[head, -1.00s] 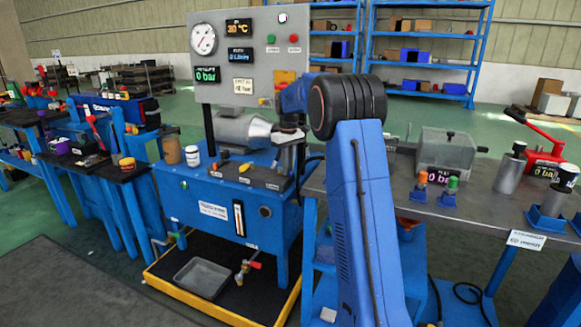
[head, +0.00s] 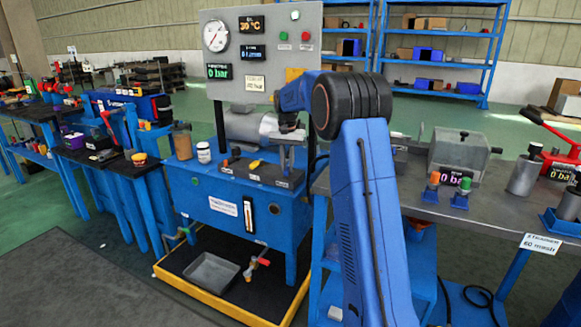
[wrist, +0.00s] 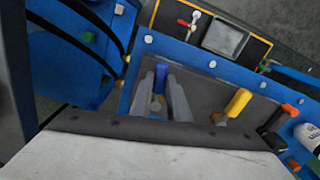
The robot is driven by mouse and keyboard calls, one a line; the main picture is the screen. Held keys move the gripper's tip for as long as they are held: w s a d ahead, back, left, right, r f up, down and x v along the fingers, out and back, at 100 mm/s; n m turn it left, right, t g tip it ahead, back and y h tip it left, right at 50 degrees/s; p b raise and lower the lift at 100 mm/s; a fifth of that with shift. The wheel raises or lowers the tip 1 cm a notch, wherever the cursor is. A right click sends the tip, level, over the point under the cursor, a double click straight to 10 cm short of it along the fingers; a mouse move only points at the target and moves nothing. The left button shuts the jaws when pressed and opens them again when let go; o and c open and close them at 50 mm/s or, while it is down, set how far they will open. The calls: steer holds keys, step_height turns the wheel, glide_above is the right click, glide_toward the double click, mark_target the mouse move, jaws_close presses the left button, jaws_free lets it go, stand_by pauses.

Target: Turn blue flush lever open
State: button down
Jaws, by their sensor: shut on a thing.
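The blue flush lever (wrist: 160,78) stands on the dark manifold block (wrist: 210,100) in the wrist view, between the two grey fingers of my gripper (wrist: 164,98). My gripper is shut on it. In the head view my gripper (head: 287,157) points down at the right part of the manifold block (head: 262,174) on the blue power unit. The lever itself is hidden there by the gripper. How far the lever is turned is hard to tell.
A yellow lever (wrist: 238,102) and an orange-tipped black lever (wrist: 280,118) stand beside it on the same block. Behind rises a grey gauge panel (head: 263,50). A drip tray (head: 211,271) and red-handled valve (head: 262,262) lie below. A steel workbench (head: 430,205) stands right.

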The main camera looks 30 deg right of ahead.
steer(key=shift+w+a+m, duration=0.35)
steer(key=shift+w+m, duration=0.05)
steer(key=shift+m, duration=0.6)
steer(key=c, duration=1.7)
jaws_free()
steer(key=shift+r, duration=0.15)
step_height(320, 180, up, 17)
steer(key=shift+r, duration=0.1)
